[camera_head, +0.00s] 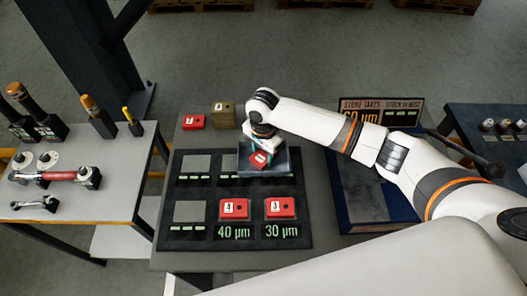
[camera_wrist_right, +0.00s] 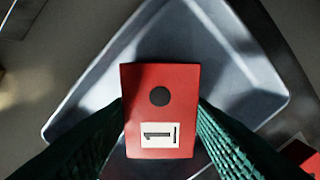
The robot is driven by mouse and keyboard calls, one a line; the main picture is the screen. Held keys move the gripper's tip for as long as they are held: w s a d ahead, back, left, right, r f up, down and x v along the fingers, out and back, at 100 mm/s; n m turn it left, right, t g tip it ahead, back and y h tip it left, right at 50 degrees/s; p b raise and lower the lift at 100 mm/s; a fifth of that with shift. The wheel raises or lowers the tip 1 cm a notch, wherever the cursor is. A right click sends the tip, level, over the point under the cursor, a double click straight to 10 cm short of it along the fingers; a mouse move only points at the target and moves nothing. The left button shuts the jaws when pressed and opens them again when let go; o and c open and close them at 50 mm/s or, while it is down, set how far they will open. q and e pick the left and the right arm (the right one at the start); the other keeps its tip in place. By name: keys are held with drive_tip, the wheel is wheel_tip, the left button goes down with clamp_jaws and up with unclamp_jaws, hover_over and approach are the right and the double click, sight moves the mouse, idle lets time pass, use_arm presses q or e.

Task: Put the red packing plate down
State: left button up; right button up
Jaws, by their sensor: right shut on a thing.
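The red packing plate (camera_wrist_right: 160,85), with a black dot and a white label reading 1, is between the green ridged fingers of my right gripper (camera_wrist_right: 160,120) in the right wrist view. The gripper is shut on it. In the head view the red plate (camera_head: 259,159) shows below my right gripper (camera_head: 261,150). A grey shallow tray (camera_wrist_right: 90,95) lies under the plate, and its rim extends past it on several sides. The tray (camera_head: 282,168) covers the upper right part of the dark mat (camera_head: 300,238). I cannot tell whether plate and tray touch. My left gripper is not in view.
Red plates sit above the 40 µm (camera_head: 234,209) and 30 µm (camera_head: 280,208) labels. Another red plate (camera_head: 194,122) and a brown block (camera_head: 223,115) lie behind the mat. Grey squares (camera_head: 190,211) at left are bare. A sign (camera_head: 381,110) stands right. A tool table (camera_head: 110,180) stands left.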

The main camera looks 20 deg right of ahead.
sight(263, 156)
drive_tip(key=o, duration=1.3)
drive_tip(key=shift+f, duration=0.1)
wheel_tip(263, 156, up, 12)
drive_tip(key=shift+r+b, duration=0.2)
drive_tip(key=shift+b, duration=0.3)
drive_tip(key=shift+f, duration=0.1)
